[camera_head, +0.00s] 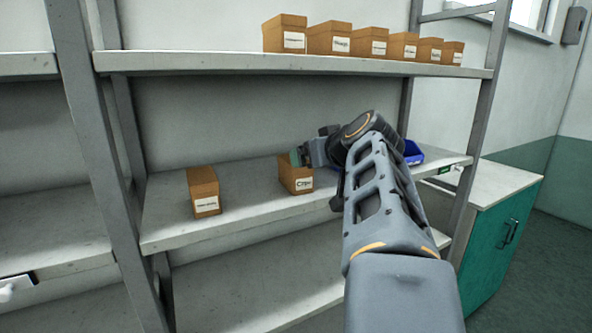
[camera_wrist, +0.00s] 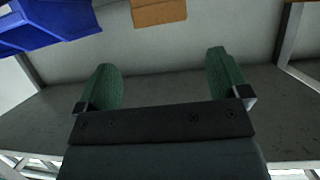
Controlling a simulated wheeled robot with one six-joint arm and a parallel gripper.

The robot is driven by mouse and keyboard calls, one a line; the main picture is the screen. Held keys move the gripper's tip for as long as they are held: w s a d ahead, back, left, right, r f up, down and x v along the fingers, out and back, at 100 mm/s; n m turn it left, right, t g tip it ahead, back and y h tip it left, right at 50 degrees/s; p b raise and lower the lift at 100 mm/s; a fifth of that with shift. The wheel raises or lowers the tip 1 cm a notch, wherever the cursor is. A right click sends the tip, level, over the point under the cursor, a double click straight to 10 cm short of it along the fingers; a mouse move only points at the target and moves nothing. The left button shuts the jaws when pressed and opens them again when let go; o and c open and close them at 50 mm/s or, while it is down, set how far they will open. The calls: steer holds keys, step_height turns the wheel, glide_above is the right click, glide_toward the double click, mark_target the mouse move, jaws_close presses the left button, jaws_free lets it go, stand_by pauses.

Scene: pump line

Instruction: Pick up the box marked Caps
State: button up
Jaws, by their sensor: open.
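The brown box marked Caps (camera_head: 291,176) stands on the middle shelf, its white label facing front. My gripper (camera_head: 298,157) is just above and beside its upper right part in the head view and hides some of the top. The green fingers are spread with nothing between them. In the wrist view my gripper (camera_wrist: 165,85) is open, and part of a brown box (camera_wrist: 158,12) shows at the top edge, beyond the fingertips. Its label is not visible there. I cannot tell whether a finger touches the box.
Another brown box (camera_head: 203,188) stands to the left on the middle shelf (camera_head: 240,205). A blue bin (camera_head: 412,153) is right, partly behind my arm. Several brown boxes (camera_head: 330,38) line the upper shelf (camera_head: 200,60). A green cabinet (camera_head: 497,235) stands at right.

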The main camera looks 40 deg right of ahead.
mark_target(295, 173)
steer(key=p+x, duration=0.3)
steer(key=x, duration=0.5)
steer(key=shift+w+a, duration=0.1)
steer(key=shift+w, duration=0.25)
steer(key=shift+w+f, duration=0.35)
steer(key=shift+w, duration=0.25)
steer(key=c, duration=1.1)
steer(key=shift+r, duration=0.1)
